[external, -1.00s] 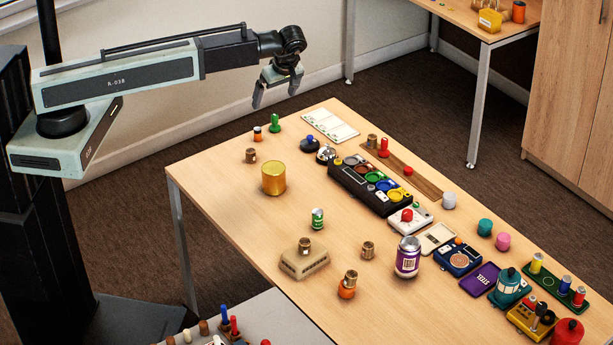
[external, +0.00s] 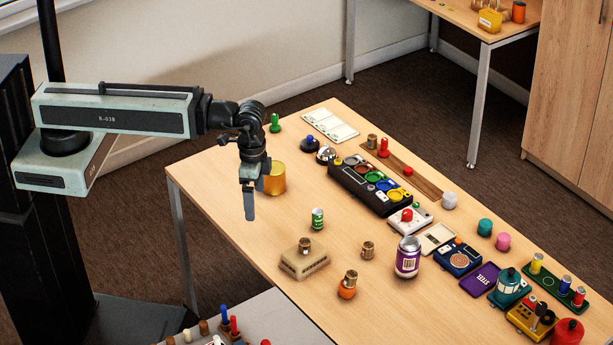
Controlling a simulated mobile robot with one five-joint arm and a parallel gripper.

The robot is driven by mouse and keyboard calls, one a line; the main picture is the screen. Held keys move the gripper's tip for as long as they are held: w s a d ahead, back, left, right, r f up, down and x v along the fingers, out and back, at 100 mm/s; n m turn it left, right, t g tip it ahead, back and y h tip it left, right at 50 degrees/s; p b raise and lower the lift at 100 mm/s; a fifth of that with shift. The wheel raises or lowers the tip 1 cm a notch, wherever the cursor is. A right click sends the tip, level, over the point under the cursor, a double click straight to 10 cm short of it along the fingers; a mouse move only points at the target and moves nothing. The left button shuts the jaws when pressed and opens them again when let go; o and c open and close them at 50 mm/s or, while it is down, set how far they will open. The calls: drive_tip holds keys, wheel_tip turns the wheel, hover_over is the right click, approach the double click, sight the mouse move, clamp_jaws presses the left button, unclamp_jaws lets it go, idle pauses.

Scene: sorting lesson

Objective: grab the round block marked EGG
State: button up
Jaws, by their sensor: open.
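No marking EGG can be read on any block at this size. Three small round blocks stand on the right part of the table: a white one (external: 449,201), a teal one (external: 485,227) and a pink one (external: 503,241). I cannot tell whether any of them is the EGG block. My gripper (external: 249,208) points down over the left part of the table, open and empty, seen nearly edge-on. It is in front of a gold cylinder (external: 277,180) in the picture and partly hides it. It is well to the left of the round blocks.
A black tray with coloured round wells (external: 370,187) lies mid-table. A green can (external: 318,218), a beige block with a brown knob (external: 304,263) and a purple-and-white can (external: 407,257) stand nearer the front. Bare tabletop (external: 235,185) lies around the gripper.

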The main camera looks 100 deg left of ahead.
drive_tip(key=c, duration=0.7)
